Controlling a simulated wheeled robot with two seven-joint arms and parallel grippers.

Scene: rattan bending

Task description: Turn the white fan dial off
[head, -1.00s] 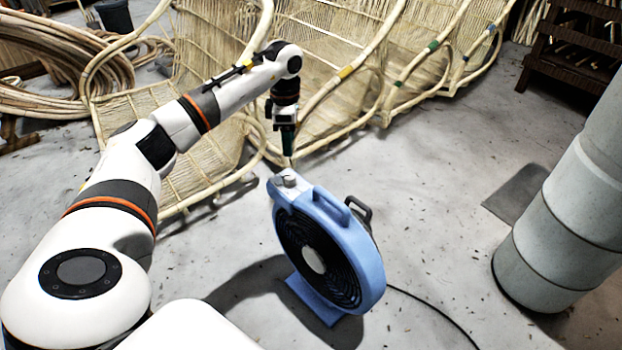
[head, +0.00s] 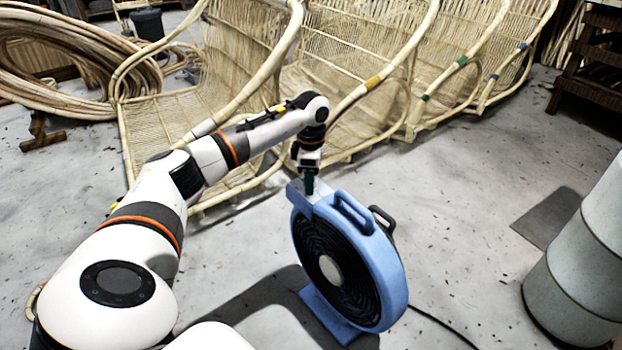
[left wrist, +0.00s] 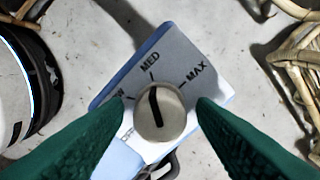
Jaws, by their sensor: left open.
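The blue fan (head: 385,262) stands on the floor with a black grille and a top handle. Its round whitish dial (left wrist: 172,113) sits on a grey panel (left wrist: 181,62) in the left wrist view. The dial's black pointer mark points up towards the MED label; MAX is to the right, and a label at the left is partly hidden by a finger. My left gripper (head: 309,190) reaches down over the fan's top corner and hides the dial in the head view. Its green fingers are open, one on each side of the dial; I cannot tell whether they touch it.
Rattan chair frames (head: 250,75) stand close behind the fan. Coiled rattan (head: 60,65) lies at the upper left. A grey cylinder (head: 580,265) stands at the right. A black cable (head: 440,325) trails from the fan.

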